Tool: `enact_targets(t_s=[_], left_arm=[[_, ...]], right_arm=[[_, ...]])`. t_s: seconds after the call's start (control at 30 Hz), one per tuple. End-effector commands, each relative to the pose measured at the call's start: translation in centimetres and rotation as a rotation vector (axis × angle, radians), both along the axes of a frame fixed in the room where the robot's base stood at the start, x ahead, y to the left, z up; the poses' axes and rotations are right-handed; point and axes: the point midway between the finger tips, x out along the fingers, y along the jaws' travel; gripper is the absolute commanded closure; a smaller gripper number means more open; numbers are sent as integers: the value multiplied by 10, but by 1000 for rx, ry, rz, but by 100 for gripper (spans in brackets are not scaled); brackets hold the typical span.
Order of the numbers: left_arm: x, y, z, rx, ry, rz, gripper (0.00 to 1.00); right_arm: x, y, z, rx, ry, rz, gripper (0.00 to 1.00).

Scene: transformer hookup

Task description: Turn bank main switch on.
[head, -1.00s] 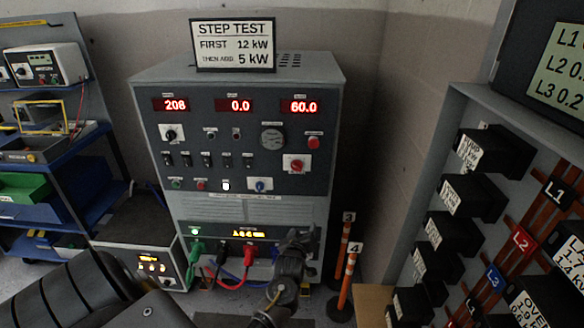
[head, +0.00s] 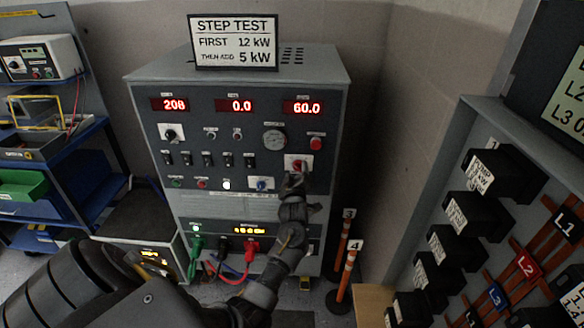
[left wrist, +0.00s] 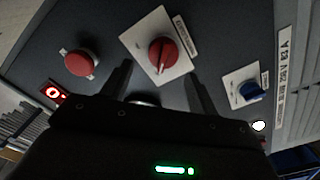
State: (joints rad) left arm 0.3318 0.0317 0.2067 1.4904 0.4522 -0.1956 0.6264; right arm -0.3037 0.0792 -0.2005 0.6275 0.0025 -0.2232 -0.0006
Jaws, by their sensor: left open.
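A red rotary switch on a white plate (head: 299,163) sits at the right of the grey load bank's front panel (head: 250,215). Its label is too small to read. In the left wrist view the red switch (left wrist: 162,52) lies ahead of and between my fingers, its handle line pointing roughly down the picture. My left gripper (head: 293,181) is open and empty just below the switch in the head view; the left wrist view also shows its two spread fingers (left wrist: 156,80). I cannot tell any contact. My right gripper is not in view.
A red push button (head: 316,143) sits above the switch and a blue rotary knob (head: 261,184) lower left. Green, black and red plugs (head: 252,247) with cables are below. Orange posts (head: 342,262) and a rack of black boxes (head: 503,172) stand to the right.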

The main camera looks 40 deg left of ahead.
Motion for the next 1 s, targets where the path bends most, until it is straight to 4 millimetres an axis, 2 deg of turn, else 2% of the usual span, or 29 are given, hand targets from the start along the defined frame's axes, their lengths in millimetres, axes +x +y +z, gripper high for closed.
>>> enact_targets(t_s=[0.2,0.57,0.67,0.9,1.0], left_arm=[[20,17,0,0,1,2,40],[24,18,-1,-1,1,0,40],[24,18,-1,-1,1,0,50],[24,19,-1,0,2,1,82],[24,19,-1,0,3,1,84]], right_arm=[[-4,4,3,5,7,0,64],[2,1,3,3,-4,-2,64],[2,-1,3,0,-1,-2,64],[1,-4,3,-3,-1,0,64],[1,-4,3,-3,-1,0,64]])
